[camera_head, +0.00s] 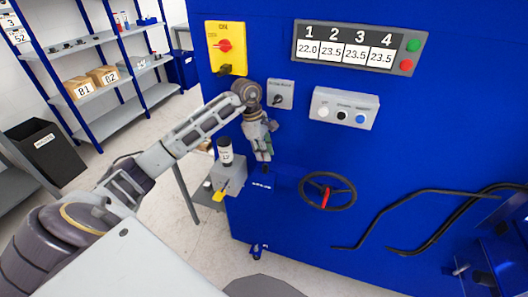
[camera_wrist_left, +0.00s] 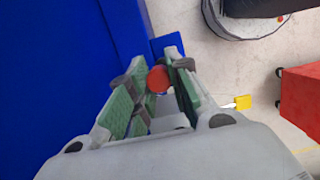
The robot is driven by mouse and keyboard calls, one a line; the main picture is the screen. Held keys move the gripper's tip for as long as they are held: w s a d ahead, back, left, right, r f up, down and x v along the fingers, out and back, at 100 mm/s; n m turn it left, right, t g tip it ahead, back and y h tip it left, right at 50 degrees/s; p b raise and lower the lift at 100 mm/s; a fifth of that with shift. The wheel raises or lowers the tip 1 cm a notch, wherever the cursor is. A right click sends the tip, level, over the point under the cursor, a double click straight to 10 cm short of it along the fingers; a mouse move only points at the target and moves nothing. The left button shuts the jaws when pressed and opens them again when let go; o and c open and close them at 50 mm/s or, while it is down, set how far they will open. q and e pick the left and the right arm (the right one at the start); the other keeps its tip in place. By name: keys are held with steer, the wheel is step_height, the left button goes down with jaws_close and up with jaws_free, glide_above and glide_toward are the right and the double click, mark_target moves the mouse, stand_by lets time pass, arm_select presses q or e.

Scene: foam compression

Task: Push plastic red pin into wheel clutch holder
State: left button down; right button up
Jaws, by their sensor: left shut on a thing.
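My left gripper (camera_head: 263,154) is in front of the blue machine panel, left of and above the handwheel. In the left wrist view its green-padded fingers (camera_wrist_left: 156,70) are shut on a red round-ended piece, which looks like the red pin (camera_wrist_left: 158,79). The fingers hide the rest of the pin, and it cannot be made out in the head view. A small blue block with white lettering (camera_head: 262,184) sits just below the fingertips; it may be the clutch holder. The dark handwheel (camera_head: 349,184) has a red part (camera_head: 325,197) at its hub. My right gripper is out of view.
A grey box with a yellow lever (camera_head: 218,195) and a black-and-white cylinder (camera_head: 225,152) stand close left of the gripper. A switch box (camera_head: 280,94) and a button box (camera_head: 343,108) are on the panel above. Black hoses (camera_head: 430,212) are at right.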

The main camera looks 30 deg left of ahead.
arm_select(q)
steer(key=shift+f, duration=0.2)
stand_by(0.5)
steer(key=shift+d, duration=0.1)
steer(key=shift+f+b, duration=0.4)
steer(key=shift+b, duration=0.15)
stand_by(0.6)
steer(key=shift+f+b, duration=0.45)
steer(key=shift+f, duration=0.15)
stand_by(0.4)
steer(key=shift+f+b, duration=0.5)
steer(key=shift+f, duration=0.1)
stand_by(0.4)
steer(key=c, duration=1.2)
jaws_free()
steer(key=shift+c, duration=0.2)
steer(key=shift+r, duration=0.25)
steer(key=shift+r+p, duration=0.8)
steer(key=shift+r, duration=0.5)
